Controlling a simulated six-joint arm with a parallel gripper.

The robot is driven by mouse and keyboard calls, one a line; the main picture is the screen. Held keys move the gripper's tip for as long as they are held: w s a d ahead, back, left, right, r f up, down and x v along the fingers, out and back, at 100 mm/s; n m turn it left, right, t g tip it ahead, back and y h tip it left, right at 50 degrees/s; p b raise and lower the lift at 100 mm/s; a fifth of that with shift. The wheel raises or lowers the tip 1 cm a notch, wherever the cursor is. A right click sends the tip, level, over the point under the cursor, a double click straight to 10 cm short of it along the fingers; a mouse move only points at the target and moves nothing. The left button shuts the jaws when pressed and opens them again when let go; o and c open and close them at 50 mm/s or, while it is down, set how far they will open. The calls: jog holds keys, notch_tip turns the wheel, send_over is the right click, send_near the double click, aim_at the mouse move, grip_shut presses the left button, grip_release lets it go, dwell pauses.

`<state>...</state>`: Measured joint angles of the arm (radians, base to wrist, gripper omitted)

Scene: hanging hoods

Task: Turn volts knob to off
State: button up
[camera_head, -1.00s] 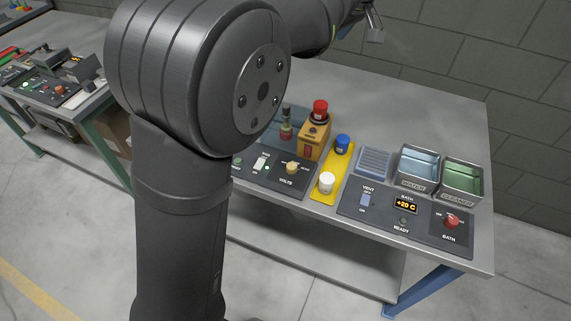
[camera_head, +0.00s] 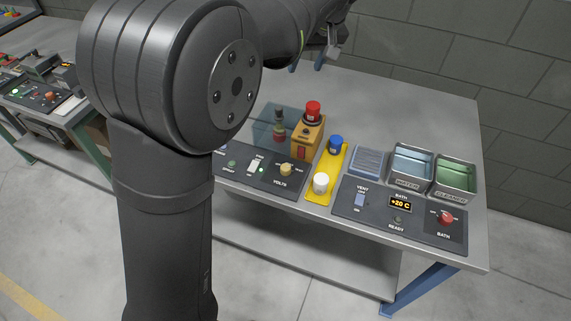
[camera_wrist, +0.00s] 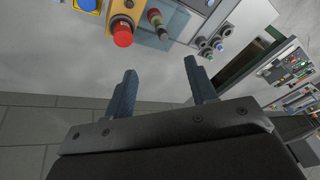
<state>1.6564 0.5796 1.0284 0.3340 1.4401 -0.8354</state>
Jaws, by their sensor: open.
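The volts knob (camera_head: 286,169) is a small cream-yellow knob on the dark control panel (camera_head: 246,178) at the table's front left. It sits above the VOLTS label; its exact pointer setting is too small to read. A white switch (camera_head: 254,166) and a small lit green lamp stand left of it. My gripper (camera_head: 308,66) hangs above the back of the table, well behind and above the knob. In the wrist view my gripper (camera_wrist: 160,68) shows two dark blue fingers spread apart with nothing between them. I cannot make out the volts knob in the wrist view.
Metal trays (camera_head: 411,167) and the bath panel (camera_head: 397,222) are at right. The table's back is clear.

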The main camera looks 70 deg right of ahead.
aim_at(286, 167)
jog(key=w+a+f+m+g+y, duration=0.1)
jog(key=w+a+f+m+g, duration=0.15)
jog(key=f+m, duration=0.4)
jog(key=w+a+f+m+g+y, duration=0.1)
jog(key=a+f+m+g, duration=0.1)
jog(key=a+f+m, duration=0.35)
jog(key=shift+m, duration=0.7)
jog(key=f, duration=1.2)
jog(key=s+f, duration=0.1)
jog(key=f, duration=0.5)
jog(key=shift+d+f, duration=0.15)
jog(key=shift+d, duration=0.15)
jog(key=shift+c, duration=0.4)
jog(key=c, duration=0.9)
